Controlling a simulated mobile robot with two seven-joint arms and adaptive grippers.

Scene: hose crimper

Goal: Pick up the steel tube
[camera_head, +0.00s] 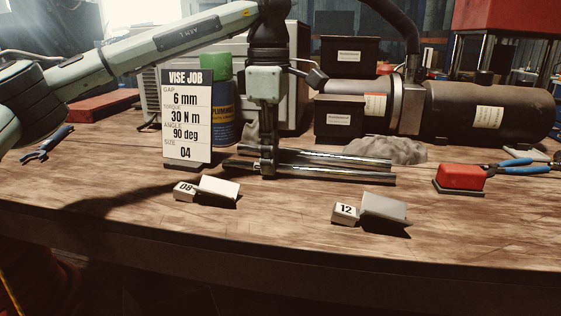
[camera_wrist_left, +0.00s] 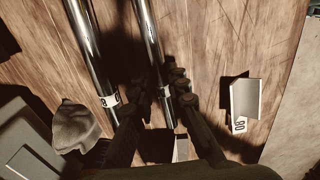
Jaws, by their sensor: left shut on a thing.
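Two shiny steel tubes lie side by side across the bench in the head view, a front tube (camera_head: 330,176) and a rear tube (camera_head: 340,159). My left gripper (camera_head: 268,172) points straight down, shut on the front tube towards its left end. In the left wrist view its dark fingers (camera_wrist_left: 162,125) stand either side of that tube (camera_wrist_left: 148,42). The other tube (camera_wrist_left: 84,42) runs apart on the left there, with a white number band partly hidden. I cannot tell whether the held tube touches the bench. My right gripper is not in view.
Small supports marked 08 (camera_head: 217,187) and 12 (camera_head: 384,207) stand in front. A job card (camera_head: 187,120) and a blue can with a green cap (camera_head: 221,100) stand left of my gripper. A grey cloth (camera_head: 390,151) and a black cylinder machine (camera_head: 480,108) are behind. The front bench edge is clear.

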